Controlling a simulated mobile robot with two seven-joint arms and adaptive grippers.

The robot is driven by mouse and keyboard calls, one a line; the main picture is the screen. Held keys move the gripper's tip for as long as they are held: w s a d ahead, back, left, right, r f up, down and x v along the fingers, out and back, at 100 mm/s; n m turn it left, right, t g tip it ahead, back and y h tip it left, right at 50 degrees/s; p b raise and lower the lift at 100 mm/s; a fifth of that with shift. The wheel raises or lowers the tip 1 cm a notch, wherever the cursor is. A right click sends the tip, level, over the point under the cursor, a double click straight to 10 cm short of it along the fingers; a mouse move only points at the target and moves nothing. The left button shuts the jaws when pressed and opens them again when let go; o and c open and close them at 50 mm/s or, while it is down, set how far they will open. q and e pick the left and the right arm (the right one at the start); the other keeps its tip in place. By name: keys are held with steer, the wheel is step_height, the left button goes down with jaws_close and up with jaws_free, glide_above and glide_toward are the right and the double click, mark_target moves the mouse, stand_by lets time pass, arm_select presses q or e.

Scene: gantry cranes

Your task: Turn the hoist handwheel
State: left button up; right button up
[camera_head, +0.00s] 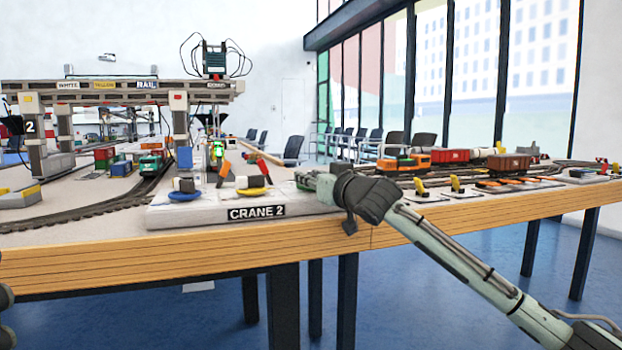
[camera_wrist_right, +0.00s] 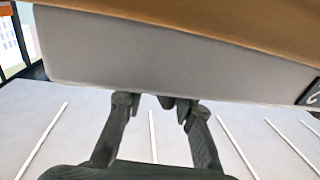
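Two handwheels sit on the pale CRANE 2 control panel (camera_head: 230,212): a blue one (camera_head: 185,195) at left and a yellow one (camera_head: 252,190) to its right. I cannot tell which is the hoist wheel. My right gripper (camera_head: 346,203) is at the panel's right end, to the right of both wheels and apart from them. In the right wrist view its dark fingers (camera_wrist_right: 155,104) stand apart with nothing between them, in front of the panel's grey face (camera_wrist_right: 160,62). No wheel shows in that view.
An orange lever (camera_head: 222,172) and a red lever (camera_head: 262,160) stand behind the wheels. The gantry crane (camera_head: 120,92) spans the track at left. Toy wagons (camera_head: 503,165) and yellow levers fill the table at right. The wooden table edge (camera_head: 120,262) runs in front.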

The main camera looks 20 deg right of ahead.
jaws_close()
steer(key=shift+a+m+h, duration=0.3)
steer(key=shift+m+h, duration=0.5)
steer(key=shift+h, duration=0.4)
steer(key=m+h+p, duration=0.1)
steer(key=h, duration=0.2)
steer(key=shift+m, duration=0.4)
steer(key=shift+d+m+h+p, duration=0.15)
steer(key=shift+m+h, duration=0.25)
steer(key=shift+h, duration=0.2)
steer(key=shift+d+m+h+p, duration=0.15)
steer(key=shift+m+h, duration=0.25)
steer(key=shift+h, duration=0.2)
steer(key=shift+o, duration=1.2)
jaws_free()
